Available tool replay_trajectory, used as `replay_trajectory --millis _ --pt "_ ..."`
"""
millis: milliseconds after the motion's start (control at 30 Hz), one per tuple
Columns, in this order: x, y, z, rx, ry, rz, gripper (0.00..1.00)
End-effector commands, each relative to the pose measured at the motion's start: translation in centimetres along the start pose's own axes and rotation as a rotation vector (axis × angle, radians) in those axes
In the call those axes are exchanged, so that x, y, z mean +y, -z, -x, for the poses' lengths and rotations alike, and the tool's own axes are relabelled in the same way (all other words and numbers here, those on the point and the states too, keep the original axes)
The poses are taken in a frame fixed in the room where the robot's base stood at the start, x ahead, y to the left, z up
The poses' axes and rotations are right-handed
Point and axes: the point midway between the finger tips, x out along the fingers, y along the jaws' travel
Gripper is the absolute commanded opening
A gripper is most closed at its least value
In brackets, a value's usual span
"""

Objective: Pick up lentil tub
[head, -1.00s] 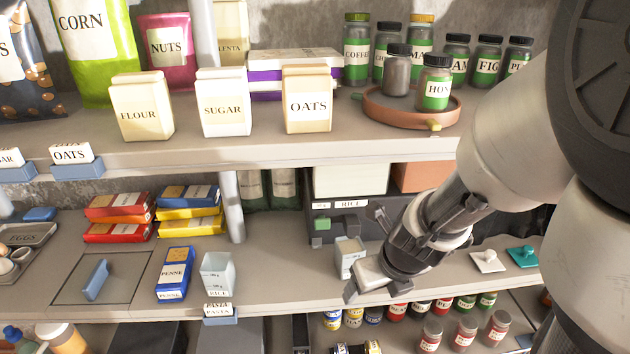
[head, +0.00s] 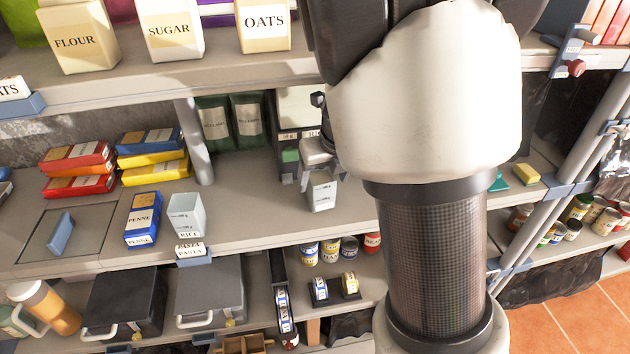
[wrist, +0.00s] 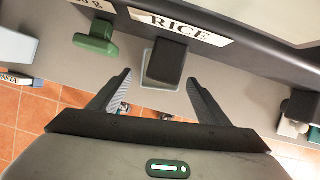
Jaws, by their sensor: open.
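A small pale tub (head: 322,192) stands on the middle shelf near its front edge; its label is too small to read, so I cannot confirm it is the lentil tub. My gripper (wrist: 159,79) is open around that line, with one finger on each side and a visible gap to the tub. In the head view my gripper (head: 318,166) is just behind and above the tub, partly hidden by my arm.
A similar tub marked RICE (head: 187,216) stands left, beside a blue PENNE box (head: 142,219). A dark bin with a RICE label (wrist: 182,27) and a green handle (wrist: 96,38) is close to the fingers. The upper shelf (head: 180,73) hangs above.

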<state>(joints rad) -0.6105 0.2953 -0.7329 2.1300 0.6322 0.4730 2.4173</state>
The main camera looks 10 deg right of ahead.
Motion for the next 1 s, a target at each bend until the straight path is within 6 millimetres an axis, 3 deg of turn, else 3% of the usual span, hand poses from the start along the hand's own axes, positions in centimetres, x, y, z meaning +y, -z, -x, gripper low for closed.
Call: replay_trajectory --millis 33,200,567,900,1000 --pt "-0.1 0.4 -1.6 0.004 0.001 -0.001 0.70" --pt "-0.1 0.4 -4.2 0.003 0.001 -0.002 0.70" --pt "0.0 0.2 -4.9 0.002 0.000 0.000 0.70" --pt "0.0 0.2 -4.9 0.000 0.000 0.000 0.15" --pt "0.0 0.2 -4.9 0.000 0.000 0.000 0.14"
